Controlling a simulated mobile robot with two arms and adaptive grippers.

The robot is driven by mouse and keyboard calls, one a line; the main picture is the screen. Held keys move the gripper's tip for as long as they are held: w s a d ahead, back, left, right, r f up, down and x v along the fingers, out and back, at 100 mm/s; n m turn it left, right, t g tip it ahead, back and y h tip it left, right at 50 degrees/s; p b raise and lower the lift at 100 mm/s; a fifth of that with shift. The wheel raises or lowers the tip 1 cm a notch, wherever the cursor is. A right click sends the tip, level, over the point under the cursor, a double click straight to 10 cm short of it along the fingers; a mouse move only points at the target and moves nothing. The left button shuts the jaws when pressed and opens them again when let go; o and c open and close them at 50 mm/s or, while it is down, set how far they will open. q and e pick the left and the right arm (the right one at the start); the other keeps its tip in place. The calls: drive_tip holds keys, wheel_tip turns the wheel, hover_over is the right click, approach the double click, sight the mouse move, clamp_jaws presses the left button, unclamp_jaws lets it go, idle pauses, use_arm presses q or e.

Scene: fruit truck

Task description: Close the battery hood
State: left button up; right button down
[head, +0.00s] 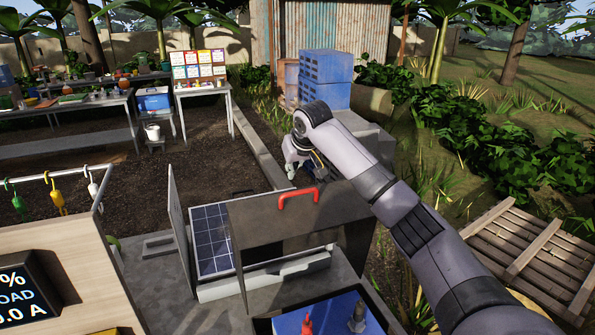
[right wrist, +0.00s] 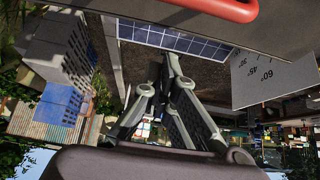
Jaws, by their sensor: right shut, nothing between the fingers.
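The battery hood (head: 340,225) is a dark grey lid, standing raised at the lower middle of the head view. A red handle (head: 298,192) is on its upper part. Below it is an open box with a blue battery (head: 330,318) and a red terminal (head: 307,324). My right gripper (head: 291,168) is beyond the hood, its arm passing along the hood's right side; its tips are partly hard to see. In the right wrist view its fingers (right wrist: 168,68) are together and empty, with the red handle (right wrist: 225,8) at the top edge, apart from them. My left gripper is out of view.
A tilted solar panel (head: 212,240) and an upright grey plate (head: 178,222) stand left of the hood. A display board (head: 60,235) is at lower left. Blue crates (head: 326,78) stand behind my right arm. A wooden pallet (head: 530,250) lies at right.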

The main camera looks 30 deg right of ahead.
sight(297, 201)
drive_tip(key=s, duration=0.1)
drive_tip(key=s+p, duration=0.1)
drive_tip(key=shift+s+a+f, duration=0.1)
drive_tip(key=shift+s+a, duration=0.2)
drive_tip(key=shift+a, duration=0.1)
drive_tip(key=shift+s+a+f+p, duration=0.1)
drive_tip(key=shift+s+f+p, duration=0.05)
drive_tip(key=shift+s, duration=0.25)
drive_tip(key=shift+s+a+f+p, duration=0.1)
drive_tip(key=shift+s+p, duration=0.05)
drive_tip(key=shift+s, duration=0.2)
drive_tip(key=shift+w+f, duration=0.1)
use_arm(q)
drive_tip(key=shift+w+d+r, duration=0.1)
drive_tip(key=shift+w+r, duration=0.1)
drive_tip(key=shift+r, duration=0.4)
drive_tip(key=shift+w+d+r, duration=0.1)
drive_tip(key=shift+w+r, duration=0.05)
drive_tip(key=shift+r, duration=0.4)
